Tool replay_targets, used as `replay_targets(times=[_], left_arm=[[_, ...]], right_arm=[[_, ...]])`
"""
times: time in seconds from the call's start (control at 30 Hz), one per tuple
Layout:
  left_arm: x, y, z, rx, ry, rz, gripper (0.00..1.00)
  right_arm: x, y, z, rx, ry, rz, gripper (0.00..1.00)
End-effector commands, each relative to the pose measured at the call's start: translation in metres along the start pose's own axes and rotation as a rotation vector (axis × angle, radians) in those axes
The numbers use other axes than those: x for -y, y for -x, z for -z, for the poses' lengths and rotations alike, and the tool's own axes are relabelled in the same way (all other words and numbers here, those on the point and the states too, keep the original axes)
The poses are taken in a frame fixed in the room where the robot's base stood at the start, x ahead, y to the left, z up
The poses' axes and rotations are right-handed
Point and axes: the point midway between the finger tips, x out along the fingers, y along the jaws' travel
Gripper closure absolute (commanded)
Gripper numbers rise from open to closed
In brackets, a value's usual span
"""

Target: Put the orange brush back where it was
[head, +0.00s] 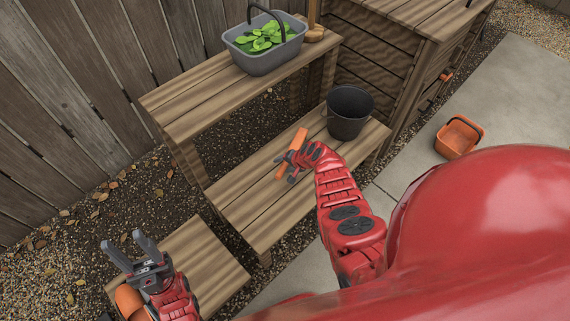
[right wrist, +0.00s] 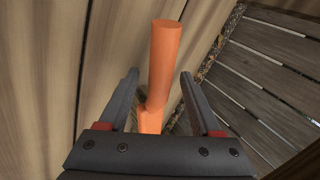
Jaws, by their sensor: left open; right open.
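The orange brush (head: 298,140) is at the lower wooden shelf (head: 240,205), in front of the dark bucket. In the right wrist view the orange handle (right wrist: 165,60) stands up between the two fingers of my right gripper (right wrist: 160,88). The fingers are apart with gaps on both sides of the handle. In the head view my right gripper (head: 287,164) is at the brush and covers part of it. I cannot tell whether the brush touches the shelf. My left gripper (head: 131,249) is open and empty at the lower left, above a low wooden platform (head: 205,255).
A dark bucket (head: 349,115) stands on the lower shelf. A grey basket (head: 265,60) with green leaves stands on the upper shelf (head: 200,105). An orange crate (head: 457,140) is on the paving at right. A brown-orange round object (head: 128,300) is by my left gripper.

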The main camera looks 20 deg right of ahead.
Motion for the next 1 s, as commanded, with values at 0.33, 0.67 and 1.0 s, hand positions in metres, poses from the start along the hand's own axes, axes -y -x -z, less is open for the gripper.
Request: replay_targets(times=[0.33,0.67,1.0], left_arm=[[0.001,-0.029,0.005,0.0,0.0,0.0,0.5],[0.003,-0.051,0.009,0.0,0.0,0.0,0.5],[0.003,-0.064,0.011,0.0,0.0,0.0,0.5]], right_arm=[[0.003,0.035,0.001,-0.002,0.004,-0.001,0.35],[0.001,0.087,0.001,-0.002,0.004,0.001,0.35],[0.001,0.144,0.001,-0.002,0.002,0.001,0.35]])
